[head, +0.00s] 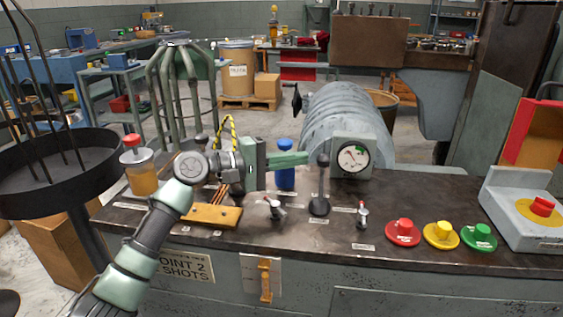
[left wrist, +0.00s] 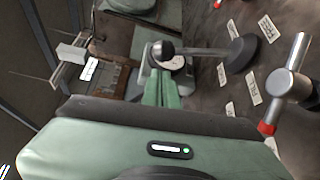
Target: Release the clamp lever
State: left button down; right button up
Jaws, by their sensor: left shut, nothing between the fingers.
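The clamp lever (head: 321,187) appears to be the black lever with a ball knob, standing upright from a round base on the dark bench top. In the left wrist view, its shaft (left wrist: 205,51) runs from the round base to the ball knob, with small white labels around the base. My left gripper (head: 305,158) is shut and empty, its green fingertips pointing right, just left of the knob. In the left wrist view, the closed fingertips (left wrist: 162,80) end close to the knob; I cannot tell whether they touch. My right gripper is in neither view.
A pressure gauge (head: 353,158) stands behind the lever. Two small red-tipped toggle levers (head: 362,214) (head: 274,208) flank it. Red (head: 403,231), yellow (head: 441,234) and green (head: 479,235) buttons sit to the right.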

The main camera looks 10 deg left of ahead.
pick_arm(q)
jog(key=x, duration=0.4)
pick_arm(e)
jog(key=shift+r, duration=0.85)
pick_arm(q)
jog(key=shift+s, duration=0.1)
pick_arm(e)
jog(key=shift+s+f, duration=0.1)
